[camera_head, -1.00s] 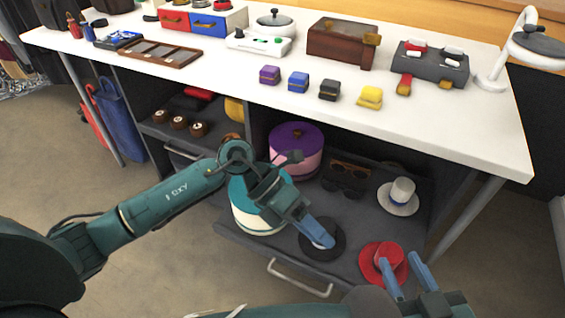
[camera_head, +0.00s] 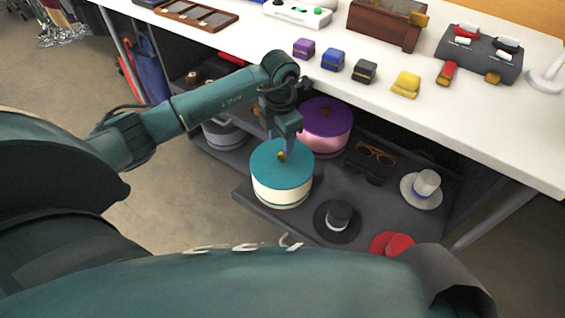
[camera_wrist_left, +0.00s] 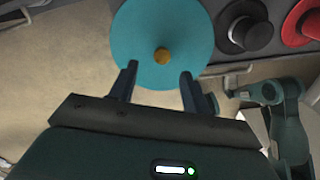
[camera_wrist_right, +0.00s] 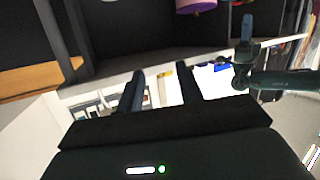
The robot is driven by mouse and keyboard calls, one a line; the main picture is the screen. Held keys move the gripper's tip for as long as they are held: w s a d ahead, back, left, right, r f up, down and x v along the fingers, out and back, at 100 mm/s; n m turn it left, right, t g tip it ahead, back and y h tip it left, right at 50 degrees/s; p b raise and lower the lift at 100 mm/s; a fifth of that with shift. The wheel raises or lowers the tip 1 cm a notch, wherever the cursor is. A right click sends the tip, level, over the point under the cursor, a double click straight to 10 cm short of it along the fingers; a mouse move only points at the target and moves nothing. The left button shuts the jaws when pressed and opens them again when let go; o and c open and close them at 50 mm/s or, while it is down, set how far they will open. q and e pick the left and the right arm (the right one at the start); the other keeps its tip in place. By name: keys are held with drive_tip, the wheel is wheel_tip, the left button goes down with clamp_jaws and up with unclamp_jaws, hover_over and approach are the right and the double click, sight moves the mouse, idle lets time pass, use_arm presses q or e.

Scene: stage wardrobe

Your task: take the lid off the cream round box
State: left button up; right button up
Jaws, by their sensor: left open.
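The cream round box (camera_head: 278,196) stands on the pulled-out lower shelf. Its flat teal lid (camera_head: 262,162) is on it, with a small gold knob (camera_head: 281,157) in the middle. My left gripper (camera_head: 291,148) points down just over the lid, close to the knob. In the left wrist view the knob (camera_wrist_left: 162,56) sits just ahead of the gap between the open, empty fingers (camera_wrist_left: 160,78). My right gripper (camera_wrist_right: 161,80) shows in its own wrist view with fingers apart and nothing between them; it is away from the box and hidden in the head view.
A purple-lidded pink round box (camera_head: 325,125) stands just behind. A black hat (camera_head: 338,220), a red hat (camera_head: 391,243), a white hat (camera_head: 421,188) and sunglasses (camera_head: 376,152) share the shelf (camera_head: 300,226). The white tabletop (camera_head: 440,120) overhangs the back.

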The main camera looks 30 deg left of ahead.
sight(282, 159)
use_arm(q)
drive_tip(key=f, duration=0.2)
drive_tip(key=f+b, duration=0.1)
drive_tip(key=f, duration=0.1)
drive_tip(key=shift+w+d, duration=0.1)
drive_tip(key=shift+d, duration=0.1)
drive_tip(key=shift+f, duration=0.6)
use_arm(e)
drive_tip(key=shift+w+a+t, duration=0.2)
drive_tip(key=shift+w+t, duration=0.05)
drive_tip(key=shift+t, duration=0.35)
use_arm(q)
clamp_jaws()
